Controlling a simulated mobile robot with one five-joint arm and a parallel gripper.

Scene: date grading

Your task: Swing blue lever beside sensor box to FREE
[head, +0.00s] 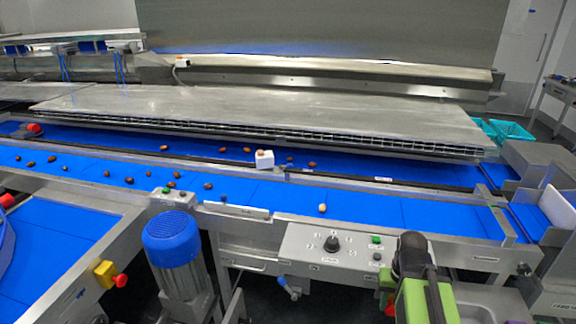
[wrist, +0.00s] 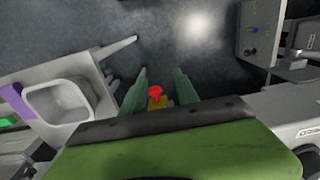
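A blue lever (head: 288,287) hangs under the left end of the grey control panel (head: 310,256), slanting down to the right. A small white box (head: 264,159), possibly the sensor box, sits over the conveyor; I cannot read any FREE mark. A small blue part on a grey box (wrist: 252,30) shows in the wrist view; I cannot tell if it is the same lever. My gripper (wrist: 160,82) has its two green fingers apart, with nothing held between them. In the head view my green and black arm stands at the lower right, and the fingertips cannot be made out.
A red button (wrist: 155,91) on a yellow base shows between my fingers; its distance is unclear. A blue motor (head: 171,238) and a yellow stop box (head: 106,274) stand left of the panel. Blue belts carry scattered dates. Dark floor lies beyond my fingers.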

